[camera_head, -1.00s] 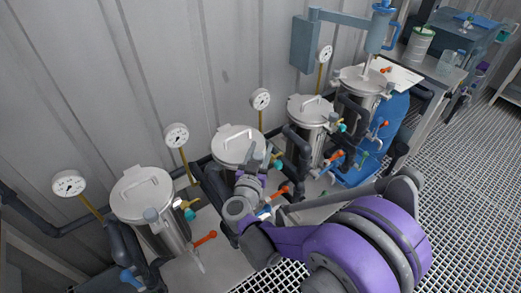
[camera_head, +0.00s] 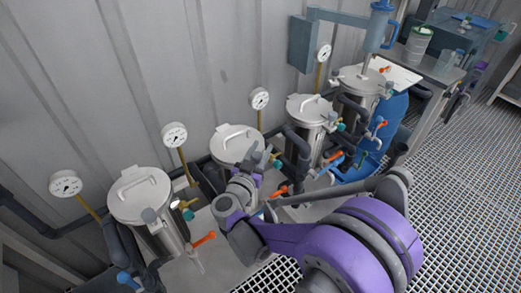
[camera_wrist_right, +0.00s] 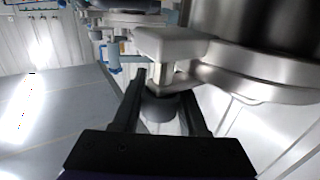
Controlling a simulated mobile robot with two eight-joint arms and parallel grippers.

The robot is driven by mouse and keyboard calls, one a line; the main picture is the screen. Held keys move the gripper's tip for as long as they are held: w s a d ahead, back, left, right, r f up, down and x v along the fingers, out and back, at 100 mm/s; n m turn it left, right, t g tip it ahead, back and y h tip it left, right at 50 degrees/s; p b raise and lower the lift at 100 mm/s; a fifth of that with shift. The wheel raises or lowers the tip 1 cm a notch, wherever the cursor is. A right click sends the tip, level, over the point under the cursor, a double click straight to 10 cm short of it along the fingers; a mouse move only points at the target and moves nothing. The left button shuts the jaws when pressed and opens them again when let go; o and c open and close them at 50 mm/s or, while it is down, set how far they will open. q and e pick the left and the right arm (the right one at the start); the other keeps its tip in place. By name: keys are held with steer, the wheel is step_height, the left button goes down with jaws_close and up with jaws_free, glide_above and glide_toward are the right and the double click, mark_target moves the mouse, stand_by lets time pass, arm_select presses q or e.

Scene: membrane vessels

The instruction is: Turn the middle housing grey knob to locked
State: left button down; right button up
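Several steel housings with round lids stand in a row along the wall in the head view. My right gripper (camera_head: 257,157) is at the front of the second housing from the left (camera_head: 236,141), close below its lid, and hides part of its fittings. In the right wrist view, my right gripper's two dark fingers (camera_wrist_right: 162,106) stand apart. A dark grey round knob (camera_wrist_right: 160,107) lies between them, beneath a pale metal clamp part (camera_wrist_right: 172,44). I cannot tell whether the fingers touch it. My left gripper is not in view.
An orange-handled valve (camera_head: 204,238) sits by the leftmost housing (camera_head: 139,197). Dark pipes and gauges (camera_head: 174,136) crowd the row. A blue barrel (camera_head: 388,120) stands at the right end. Grating floor (camera_head: 455,215) is open at the right.

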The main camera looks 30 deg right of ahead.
steer(key=o, duration=0.4)
steer(key=shift+o, duration=0.2)
steer(key=v, duration=1)
steer(key=shift+s+a+b, duration=0.3)
steer(key=shift+b, duration=0.15)
steer(key=shift+r, duration=0.1)
